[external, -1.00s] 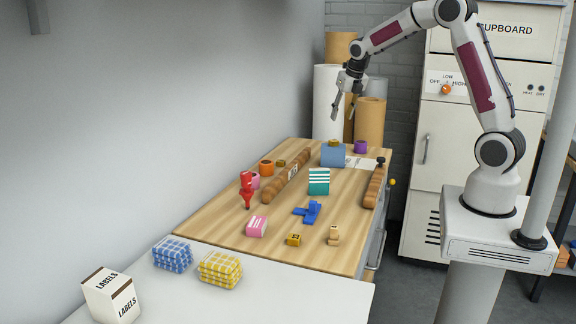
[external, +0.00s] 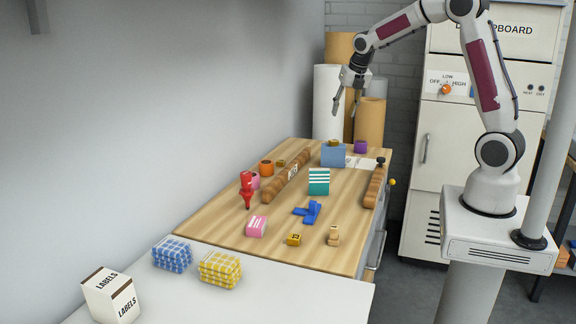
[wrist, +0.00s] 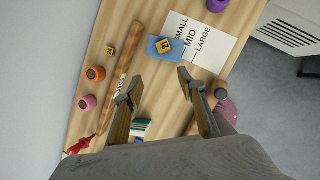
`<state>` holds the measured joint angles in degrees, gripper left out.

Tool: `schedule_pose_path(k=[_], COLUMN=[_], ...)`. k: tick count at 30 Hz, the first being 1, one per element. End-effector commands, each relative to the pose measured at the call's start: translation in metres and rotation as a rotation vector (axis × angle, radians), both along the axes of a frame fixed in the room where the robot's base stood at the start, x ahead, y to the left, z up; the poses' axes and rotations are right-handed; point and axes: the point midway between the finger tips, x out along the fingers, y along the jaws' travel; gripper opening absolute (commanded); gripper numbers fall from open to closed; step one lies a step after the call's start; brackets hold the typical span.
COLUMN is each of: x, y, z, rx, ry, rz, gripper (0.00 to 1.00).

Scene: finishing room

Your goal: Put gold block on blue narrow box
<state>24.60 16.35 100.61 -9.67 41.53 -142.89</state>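A gold block (external: 334,143) rests on top of the blue narrow box (external: 333,157) at the far end of the wooden table. In the wrist view the gold block (wrist: 165,46) carries a dark mark and sits on the blue box (wrist: 153,48), turned at an angle to it. My gripper (external: 348,110) is in the air above the far end of the table, higher than the block and apart from it. In the wrist view my gripper (wrist: 158,75) has its fingers spread with nothing between them. Other small gold blocks lie near the rolling bar (external: 281,163) and at the front (external: 293,240).
A size sheet (wrist: 203,40) and a purple roll (external: 361,147) lie near the blue box. Tall rolls (external: 327,103) stand behind.

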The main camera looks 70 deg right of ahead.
Motion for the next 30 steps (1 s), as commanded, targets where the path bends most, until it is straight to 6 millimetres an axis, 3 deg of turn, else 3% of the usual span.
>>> schedule_pose_path(k=[16, 30], x=[-0.059, -0.125], y=[0.096, 0.165], z=[0.056, 0.078], rx=[0.238, 0.478], ry=[-0.199, -0.325], rz=[-0.523, -0.979], gripper=[0.4, 0.4])
